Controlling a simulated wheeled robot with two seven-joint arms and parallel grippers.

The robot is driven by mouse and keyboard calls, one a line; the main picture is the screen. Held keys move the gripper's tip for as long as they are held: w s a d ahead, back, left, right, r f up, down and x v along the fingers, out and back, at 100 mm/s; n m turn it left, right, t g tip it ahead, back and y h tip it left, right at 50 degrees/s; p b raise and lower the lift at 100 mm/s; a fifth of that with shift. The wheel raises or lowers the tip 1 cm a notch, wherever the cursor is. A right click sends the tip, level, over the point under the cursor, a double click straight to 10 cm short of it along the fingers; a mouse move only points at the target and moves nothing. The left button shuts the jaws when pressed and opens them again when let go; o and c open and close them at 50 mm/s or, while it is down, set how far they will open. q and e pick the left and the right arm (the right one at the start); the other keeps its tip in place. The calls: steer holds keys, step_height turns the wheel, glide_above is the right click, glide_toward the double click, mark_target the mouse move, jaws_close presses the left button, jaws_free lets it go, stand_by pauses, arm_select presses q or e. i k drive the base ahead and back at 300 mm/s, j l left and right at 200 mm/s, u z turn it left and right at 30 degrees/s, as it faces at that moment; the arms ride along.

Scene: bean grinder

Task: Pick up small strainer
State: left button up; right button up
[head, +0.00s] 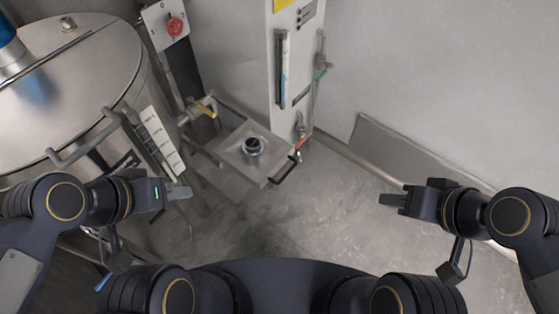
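A small round dark-rimmed item (253,146), which may be the small strainer, sits on a square metal tray (234,158) near the middle of the head view. Its inside is too small to make out. My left gripper (180,192) is to the left of the tray and nearer to me, apart from it. My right gripper (392,200) is well to the right of the tray, over the floor. I see nothing held in either gripper. The gap between the fingers is not clear on either one.
A large steel vessel (60,80) with a bar handle (85,145) fills the left side. A white column (296,70) with valves stands behind the tray. A red knob (174,27) is on a panel at the top. The floor (310,220) between my grippers is clear.

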mark_target(253, 144)
steer(key=i+u, duration=0.15)
steer(key=u, duration=0.25)
steer(key=i+l+u, duration=0.1)
steer(key=u, duration=0.25)
steer(key=i+l+u, duration=0.1)
steer(key=u, duration=0.3)
steer(key=l, duration=0.1)
